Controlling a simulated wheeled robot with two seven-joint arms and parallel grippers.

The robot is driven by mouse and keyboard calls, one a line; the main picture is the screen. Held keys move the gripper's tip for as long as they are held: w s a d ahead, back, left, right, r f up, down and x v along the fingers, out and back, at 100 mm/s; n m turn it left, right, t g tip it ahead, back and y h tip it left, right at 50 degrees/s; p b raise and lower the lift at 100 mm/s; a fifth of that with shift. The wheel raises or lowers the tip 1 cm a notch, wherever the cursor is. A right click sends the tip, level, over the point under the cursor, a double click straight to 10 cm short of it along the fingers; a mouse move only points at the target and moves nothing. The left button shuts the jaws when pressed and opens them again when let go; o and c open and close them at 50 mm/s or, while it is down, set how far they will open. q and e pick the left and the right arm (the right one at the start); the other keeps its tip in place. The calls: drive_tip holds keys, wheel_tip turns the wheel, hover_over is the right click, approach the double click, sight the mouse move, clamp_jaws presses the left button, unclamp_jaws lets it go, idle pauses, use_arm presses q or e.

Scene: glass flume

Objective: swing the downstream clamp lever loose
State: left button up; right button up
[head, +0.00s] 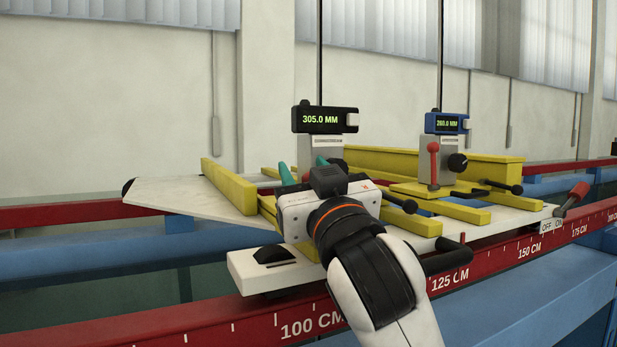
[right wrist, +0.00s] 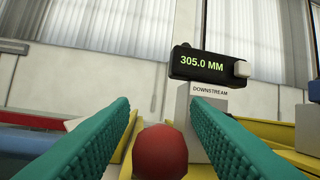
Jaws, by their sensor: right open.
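The downstream gauge (head: 322,120) has a black display reading 305.0 MM on a grey block, and in the right wrist view its block (right wrist: 205,125) is labelled DOWNSTREAM. A round red knob (right wrist: 160,152), apparently the end of its clamp lever, shows between my right gripper's two teal fingers in that view. The fingers stand apart on either side of it; contact is not clear. In the head view my right gripper (head: 305,168) is open in front of the gauge, and its body hides the knob and lever. My left gripper is not in view.
A second gauge (head: 446,124), blue and reading 260.0 MM, stands to the right with an upright red-knobbed lever (head: 433,165). Yellow rails (head: 232,187) and black knobs surround the gauges on a white carriage plate (head: 170,195). A red scale rail (head: 400,298) runs in front.

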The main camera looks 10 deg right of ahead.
drive_tip(key=b+v, duration=0.5)
drive_tip(key=v, duration=0.7)
